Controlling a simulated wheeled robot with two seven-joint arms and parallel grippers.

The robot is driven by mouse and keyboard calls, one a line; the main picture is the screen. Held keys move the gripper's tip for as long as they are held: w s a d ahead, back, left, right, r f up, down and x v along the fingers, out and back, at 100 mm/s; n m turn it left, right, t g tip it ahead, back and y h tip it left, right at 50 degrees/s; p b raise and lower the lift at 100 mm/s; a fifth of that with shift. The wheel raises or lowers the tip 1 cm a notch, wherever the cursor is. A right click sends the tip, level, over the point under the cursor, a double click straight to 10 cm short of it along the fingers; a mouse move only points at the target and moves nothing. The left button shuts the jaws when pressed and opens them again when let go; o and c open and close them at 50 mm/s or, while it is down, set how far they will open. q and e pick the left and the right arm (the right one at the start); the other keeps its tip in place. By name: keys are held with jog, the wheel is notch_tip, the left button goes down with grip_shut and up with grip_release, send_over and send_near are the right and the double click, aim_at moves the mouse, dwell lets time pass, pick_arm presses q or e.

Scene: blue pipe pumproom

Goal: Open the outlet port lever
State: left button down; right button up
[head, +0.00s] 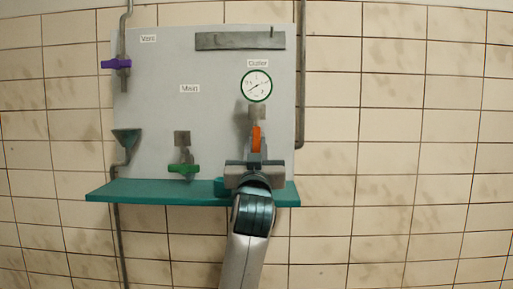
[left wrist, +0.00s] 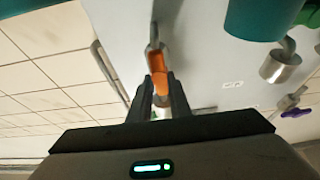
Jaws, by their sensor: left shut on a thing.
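The orange outlet lever (head: 256,138) hangs below a grey valve body (head: 257,112), under the round gauge and the outlet label (head: 258,63). It points roughly straight down in the head view. My left gripper (head: 256,155) reaches up from below and is shut on the lever. In the left wrist view, the two dark fingers (left wrist: 161,90) lie on either side of the orange lever (left wrist: 157,62). The fingers hide part of the lever's lower end. My right gripper is in neither view.
A green lever (head: 183,169) sits under the main label, and a purple lever (head: 116,64) is at the upper left. A teal shelf (head: 145,192) juts out below the panel, close to my left wrist.

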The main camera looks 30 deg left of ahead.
pick_arm(q)
jog(key=c, duration=1.6)
grip_release()
jog(key=shift+c, duration=0.2)
jog(key=shift+s+d+f+b, duration=0.2)
jog(key=shift+s+f+b, duration=0.05)
jog(key=shift+s+b, duration=0.1)
jog(key=b+v, duration=1.2)
jog(key=v, duration=0.4)
jog(key=shift+s, duration=0.3)
jog(key=shift+d+f, duration=0.1)
jog(key=shift+f, duration=0.05)
